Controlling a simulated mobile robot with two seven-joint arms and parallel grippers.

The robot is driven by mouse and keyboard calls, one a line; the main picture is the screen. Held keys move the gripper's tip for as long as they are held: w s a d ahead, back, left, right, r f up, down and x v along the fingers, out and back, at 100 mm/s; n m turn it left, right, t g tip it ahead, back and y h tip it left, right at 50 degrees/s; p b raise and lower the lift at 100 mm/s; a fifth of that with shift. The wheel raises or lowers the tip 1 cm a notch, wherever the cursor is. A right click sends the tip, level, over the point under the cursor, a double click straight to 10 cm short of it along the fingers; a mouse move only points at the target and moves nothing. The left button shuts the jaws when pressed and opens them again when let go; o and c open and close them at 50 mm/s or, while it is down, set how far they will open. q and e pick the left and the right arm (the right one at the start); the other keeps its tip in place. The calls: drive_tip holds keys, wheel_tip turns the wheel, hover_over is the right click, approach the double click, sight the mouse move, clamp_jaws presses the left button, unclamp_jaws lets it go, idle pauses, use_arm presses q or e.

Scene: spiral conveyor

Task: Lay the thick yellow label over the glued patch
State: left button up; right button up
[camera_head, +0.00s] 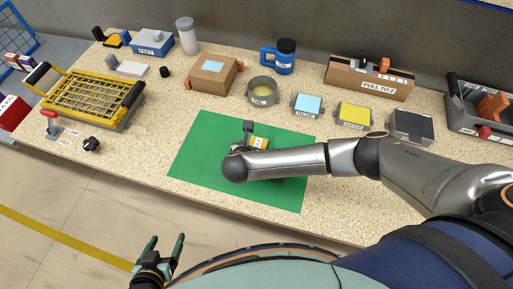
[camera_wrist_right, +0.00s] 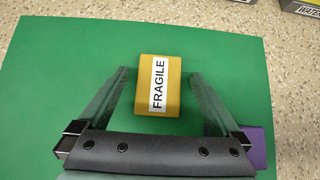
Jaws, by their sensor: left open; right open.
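The thick yellow label (camera_wrist_right: 175,104), a yellow block with a white FRAGILE strip, lies on the green mat (camera_wrist_right: 60,60). In the head view the label (camera_head: 260,142) shows partly beside my right arm. My right gripper (camera_wrist_right: 160,77) is open above it, one finger to each side, with visible gaps; I cannot tell its height. My left gripper (camera_head: 161,250) is open and empty, off the table's front edge. A cardboard box (camera_head: 222,77) carries a light-blue patch (camera_head: 212,65) on top; I cannot tell whether this is the glued patch.
A purple thing (camera_wrist_right: 256,146) lies partly hidden by the right gripper. Behind the mat are a round tin (camera_head: 262,92), a blue-topped GLUE container (camera_head: 307,103) and a yellow-topped container (camera_head: 353,114). A yellow rack (camera_head: 95,95) stands left. The mat's left part is clear.

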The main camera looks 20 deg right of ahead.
drive_tip(key=shift+c, duration=0.2)
drive_tip(key=c, duration=1.4)
drive_tip(key=shift+r, duration=0.7)
drive_tip(key=shift+c, duration=0.2)
drive_tip(key=s+d+p+v, duration=0.1)
drive_tip(key=p+v, duration=0.2)
drive_tip(key=v, duration=0.6)
drive_tip(key=s+d+f+p+v, duration=0.1)
drive_tip(key=s+p+v, duration=0.15)
drive_tip(key=v, duration=0.65)
drive_tip(key=w+d+r+n+y, duration=0.2)
drive_tip(key=w+d+r+n, duration=0.1)
drive_tip(key=r, duration=0.6)
drive_tip(key=w+d+r+n+t+y, duration=0.1)
drive_tip(key=w+d+r+n+y, duration=0.2)
drive_tip(key=w+d+r, duration=0.2)
drive_tip(key=d+r, duration=0.3)
drive_tip(key=r, duration=0.2)
drive_tip(key=shift+n+t, duration=0.3)
drive_tip(key=shift+n, duration=0.1)
